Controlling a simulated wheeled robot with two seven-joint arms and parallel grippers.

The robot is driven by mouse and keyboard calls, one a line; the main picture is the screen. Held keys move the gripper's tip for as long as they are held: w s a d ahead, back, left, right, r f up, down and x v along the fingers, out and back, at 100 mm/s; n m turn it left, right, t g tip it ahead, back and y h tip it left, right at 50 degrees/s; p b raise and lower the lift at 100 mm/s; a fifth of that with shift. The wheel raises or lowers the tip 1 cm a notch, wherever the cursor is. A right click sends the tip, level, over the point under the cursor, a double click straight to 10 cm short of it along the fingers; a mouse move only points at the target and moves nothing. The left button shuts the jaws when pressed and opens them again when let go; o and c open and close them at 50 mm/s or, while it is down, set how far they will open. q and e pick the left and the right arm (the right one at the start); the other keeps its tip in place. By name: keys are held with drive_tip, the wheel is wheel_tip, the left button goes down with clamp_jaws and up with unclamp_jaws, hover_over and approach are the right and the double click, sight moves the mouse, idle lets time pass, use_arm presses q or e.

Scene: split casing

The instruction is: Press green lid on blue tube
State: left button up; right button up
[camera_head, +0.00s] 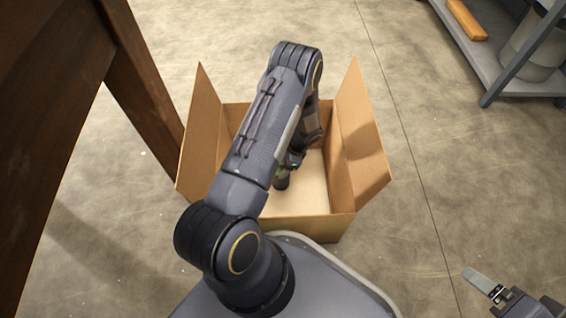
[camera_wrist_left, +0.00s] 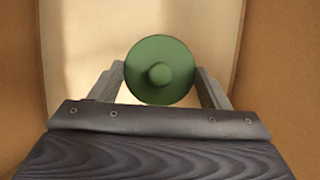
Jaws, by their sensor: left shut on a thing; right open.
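My left gripper (camera_head: 291,172) is shut and reaches down into an open cardboard box. In the left wrist view, a round green lid (camera_wrist_left: 178,88) with a small raised knob at its centre sits between the two fingers, which touch it from both sides. The lid covers whatever lies under it, so I cannot tell if it is on anything. In the head view my own arm and gripper hide most of it. I see no blue tube in either view. My right gripper (camera_head: 490,286) is open and empty at the lower right, above the floor.
The cardboard box (camera_head: 358,178) has its side flaps standing up and out, close around my left arm. Its pale bottom shows bare. A dark wooden post and beam (camera_head: 140,80) stand at the left. A grey shelf rack (camera_head: 495,75) with an orange block (camera_head: 466,20) is at the upper right.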

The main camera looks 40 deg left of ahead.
use_arm(q)
drive_tip(key=shift+f, duration=0.1)
idle(0.6)
drive_tip(key=o, duration=1)
drive_tip(key=shift+o, duration=0.6)
drive_tip(key=shift+r+p, duration=2.45)
drive_tip(key=shift+r, duration=1.05)
drive_tip(key=shift+c, duration=0.3)
clamp_jaws()
